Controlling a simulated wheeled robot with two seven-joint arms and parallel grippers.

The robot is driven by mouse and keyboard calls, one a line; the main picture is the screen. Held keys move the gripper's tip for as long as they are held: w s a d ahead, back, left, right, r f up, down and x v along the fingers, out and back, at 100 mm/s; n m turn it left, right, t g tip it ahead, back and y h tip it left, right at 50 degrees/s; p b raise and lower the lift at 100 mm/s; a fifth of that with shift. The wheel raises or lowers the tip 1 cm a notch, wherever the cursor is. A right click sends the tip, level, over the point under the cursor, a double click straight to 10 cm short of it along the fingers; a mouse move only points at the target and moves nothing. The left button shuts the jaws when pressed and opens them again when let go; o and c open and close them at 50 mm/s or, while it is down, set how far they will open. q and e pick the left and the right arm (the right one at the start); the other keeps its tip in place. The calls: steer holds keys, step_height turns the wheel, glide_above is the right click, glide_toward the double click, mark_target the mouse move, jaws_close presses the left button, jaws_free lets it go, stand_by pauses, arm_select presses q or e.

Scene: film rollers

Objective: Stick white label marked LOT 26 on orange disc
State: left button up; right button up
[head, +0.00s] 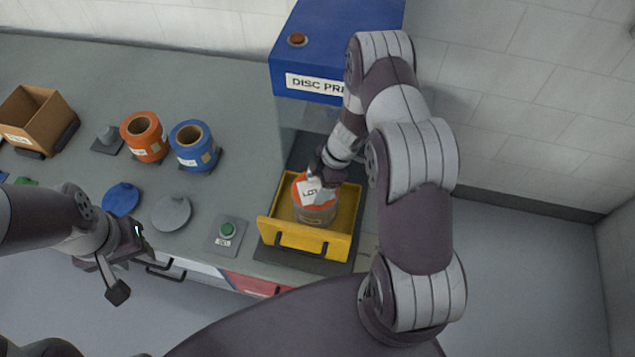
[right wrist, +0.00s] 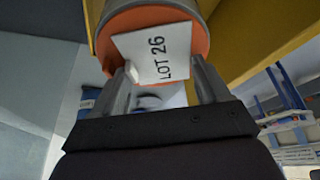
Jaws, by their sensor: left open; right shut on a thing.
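The white label marked LOT 26 (right wrist: 160,52) is held at its edge between the fingertips of my right gripper (right wrist: 163,82). In the head view the label (head: 311,190) lies over the orange disc (head: 301,181), which caps a grey roller (head: 316,214) standing in the yellow drawer. In the right wrist view the label covers part of the orange disc (right wrist: 201,39); I cannot tell whether they touch. My right gripper (head: 323,182) is at the top of the roller. My left gripper (head: 128,262) is open and empty, in front of the counter.
The yellow drawer (head: 301,244) is pulled out below the blue disc press (head: 330,40). A green button (head: 227,230), grey disc (head: 171,213), blue disc (head: 121,199), orange roll (head: 150,144), blue roll (head: 198,152) and cardboard box (head: 40,125) are to the left.

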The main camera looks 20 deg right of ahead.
stand_by(0.3)
steer(key=o, duration=0.8)
steer(key=shift+s, duration=0.1)
steer(key=shift+r, duration=0.1)
steer(key=shift+r+p, duration=0.7)
steer(key=shift+p, duration=0.25)
step_height(320, 180, up, 5)
steer(key=p, duration=0.6)
steer(key=shift+r, duration=0.2)
